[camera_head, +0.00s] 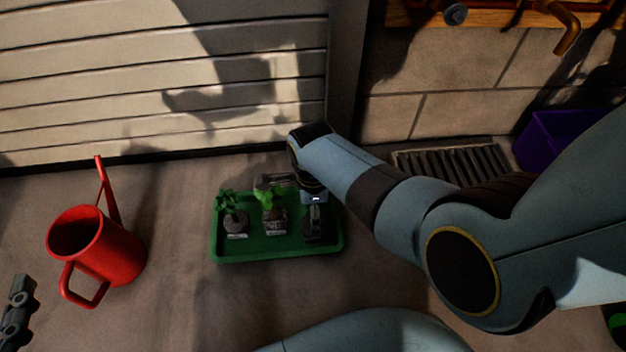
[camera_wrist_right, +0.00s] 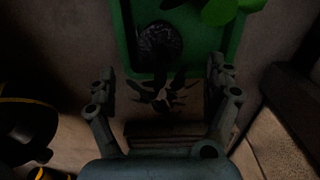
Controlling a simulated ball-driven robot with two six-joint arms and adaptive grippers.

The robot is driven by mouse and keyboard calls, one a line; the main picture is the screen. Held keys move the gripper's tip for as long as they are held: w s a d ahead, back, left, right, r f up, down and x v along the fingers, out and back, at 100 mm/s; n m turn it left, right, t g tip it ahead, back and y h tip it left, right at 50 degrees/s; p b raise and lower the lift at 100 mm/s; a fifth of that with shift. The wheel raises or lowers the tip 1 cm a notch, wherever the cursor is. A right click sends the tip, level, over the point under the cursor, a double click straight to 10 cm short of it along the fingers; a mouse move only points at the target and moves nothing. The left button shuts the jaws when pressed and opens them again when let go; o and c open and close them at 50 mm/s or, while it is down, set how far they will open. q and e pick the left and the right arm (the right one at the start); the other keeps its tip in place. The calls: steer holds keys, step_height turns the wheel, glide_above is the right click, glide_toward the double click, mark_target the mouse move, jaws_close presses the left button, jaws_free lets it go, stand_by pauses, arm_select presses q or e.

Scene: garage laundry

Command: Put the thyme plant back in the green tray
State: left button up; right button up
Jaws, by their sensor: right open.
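The green tray (camera_head: 285,253) lies on the floor in front of the shutter door; its edge also shows in the right wrist view (camera_wrist_right: 232,40). In the head view, a dark spiky-leaved plant (camera_head: 234,222) stands at its left and a bright broad-leaved plant (camera_head: 274,222) in its middle. My right gripper (camera_head: 306,203) is over the tray's right part. In the right wrist view it is open, with its fingers (camera_wrist_right: 163,88) on either side of dark narrow leaves (camera_wrist_right: 165,97). Their dark pot (camera_wrist_right: 159,42) shows over the tray. I cannot tell whether fingers touch leaves. My left gripper (camera_head: 17,312) is partly visible, lower left.
A red watering can (camera_head: 118,253) stands left of the tray. A dark floor grate (camera_head: 455,163) and a purple bin (camera_head: 550,135) are by the wall at right. The shutter door (camera_head: 100,110) is close behind the tray. Floor in front of the tray is clear.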

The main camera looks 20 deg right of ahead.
arm_select(q)
steer(key=s+f+g+p, duration=0.2)
steer(key=s+f+g, duration=0.2)
steer(key=s+f, duration=0.25)
arm_select(e)
step_height(320, 180, up, 2)
steer(key=shift+r, duration=0.1)
steer(key=shift+w+r, duration=0.1)
steer(key=shift+r, duration=0.25)
steer(key=shift+r+p, duration=1.3)
steer(key=shift+r, duration=0.1)
step_height(320, 180, up, 3)
steer(key=shift+f+p, duration=0.2)
steer(key=shift+p, duration=0.95)
step_height(320, 180, up, 2)
steer(key=shift+r+p, duration=0.1)
steer(key=shift+p, duration=0.8)
steer(key=shift+r, duration=0.15)
arm_select(q)
step_height(320, 180, up, 6)
steer(key=s+a+g+y, duration=0.1)
steer(key=s+a+g, duration=0.1)
steer(key=g, duration=0.6)
steer(key=shift+r+n+g, duration=0.15)
steer(key=shift+n+g, duration=0.25)
arm_select(e)
steer(key=shift+s, duration=0.2)
